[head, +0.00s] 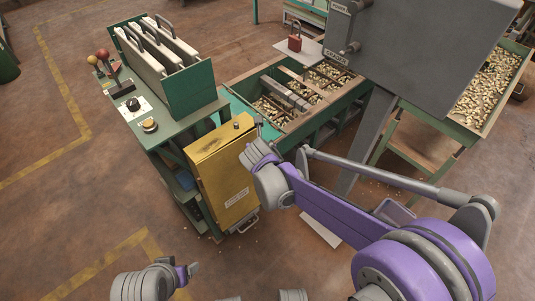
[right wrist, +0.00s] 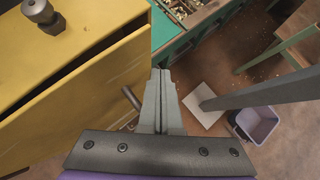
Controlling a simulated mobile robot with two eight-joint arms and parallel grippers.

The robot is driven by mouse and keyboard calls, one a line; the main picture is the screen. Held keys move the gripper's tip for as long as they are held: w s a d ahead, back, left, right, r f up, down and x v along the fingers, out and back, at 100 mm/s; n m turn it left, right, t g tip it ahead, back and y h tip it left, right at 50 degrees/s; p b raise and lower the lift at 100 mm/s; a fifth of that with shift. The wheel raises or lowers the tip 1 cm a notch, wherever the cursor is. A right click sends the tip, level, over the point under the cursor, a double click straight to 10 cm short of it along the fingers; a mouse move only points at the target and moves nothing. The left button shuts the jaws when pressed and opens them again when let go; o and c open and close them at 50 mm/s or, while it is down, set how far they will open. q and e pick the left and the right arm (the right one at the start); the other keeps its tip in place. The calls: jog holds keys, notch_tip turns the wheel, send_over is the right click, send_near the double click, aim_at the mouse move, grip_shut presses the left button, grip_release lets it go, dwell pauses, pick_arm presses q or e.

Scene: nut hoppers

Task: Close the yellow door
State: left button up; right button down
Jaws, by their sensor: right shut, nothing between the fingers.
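The yellow door (head: 225,178) is the labelled, scuffed front panel of a yellow cabinet at the end of the green bench. The cabinet's yellow top (right wrist: 75,30) with a metal knob fills the upper left of the right wrist view. A dark gap runs between this top and the yellow panel (right wrist: 80,95) below it. My right gripper (head: 258,122) is shut and empty beside the cabinet's upper right corner; its fingers (right wrist: 160,75) point past the yellow edge. Contact cannot be told. My left gripper (head: 191,271) is low at the bottom left, away from the door; its jaw opening is unclear.
The green bench (head: 190,125) carries levers, a knob and upright white panels. A green sorting bin (head: 290,125) of nuts lies behind my right gripper. A lilac bin (right wrist: 257,124) is on the floor. Floor in front is clear.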

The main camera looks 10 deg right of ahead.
jog(key=shift+w+a, duration=0.25)
jog(key=shift+w, duration=0.35)
